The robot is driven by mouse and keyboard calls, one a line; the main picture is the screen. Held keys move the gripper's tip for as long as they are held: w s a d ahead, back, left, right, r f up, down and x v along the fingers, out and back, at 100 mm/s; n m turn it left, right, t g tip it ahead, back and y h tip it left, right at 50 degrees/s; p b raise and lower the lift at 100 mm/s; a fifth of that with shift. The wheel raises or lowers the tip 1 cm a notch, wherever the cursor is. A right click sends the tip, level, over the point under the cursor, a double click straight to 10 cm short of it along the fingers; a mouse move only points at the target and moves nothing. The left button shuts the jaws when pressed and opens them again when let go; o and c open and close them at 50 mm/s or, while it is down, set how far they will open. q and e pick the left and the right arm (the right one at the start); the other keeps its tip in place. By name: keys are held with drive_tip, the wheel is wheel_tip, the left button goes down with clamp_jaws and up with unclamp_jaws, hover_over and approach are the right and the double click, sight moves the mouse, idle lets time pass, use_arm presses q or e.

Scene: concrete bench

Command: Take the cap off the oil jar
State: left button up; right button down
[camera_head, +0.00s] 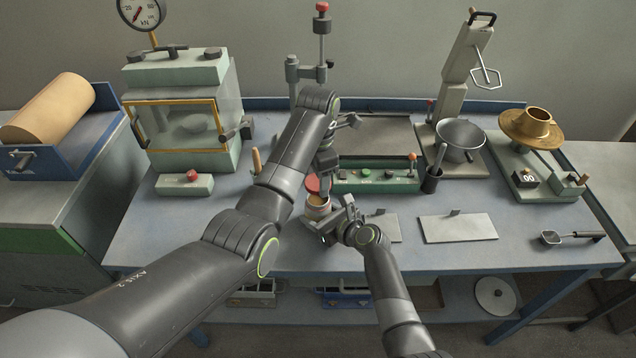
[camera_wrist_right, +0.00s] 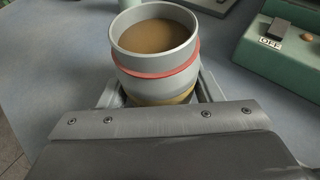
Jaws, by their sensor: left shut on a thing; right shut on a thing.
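The oil jar (camera_head: 317,211) stands near the front middle of the bench. In the right wrist view the jar (camera_wrist_right: 155,62) is grey with a red band, and its open mouth shows brown oil. My right gripper (camera_head: 328,222) is shut around the jar's body from the front right. The red cap (camera_head: 313,184) is off the jar and just above and behind its mouth in the head view. My left gripper (camera_head: 322,180) comes down from above and is shut on the cap; its fingers are partly hidden by its own arm. The left gripper is outside the right wrist view.
Flat metal plates (camera_head: 458,228) and a scoop (camera_head: 570,238) lie to the right. A press (camera_head: 180,110) and a red-button box (camera_head: 184,184) stand left. Bare bench lies front left.

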drive_tip(key=shift+f, duration=0.1)
drive_tip(key=shift+c, duration=1.8)
unclamp_jaws()
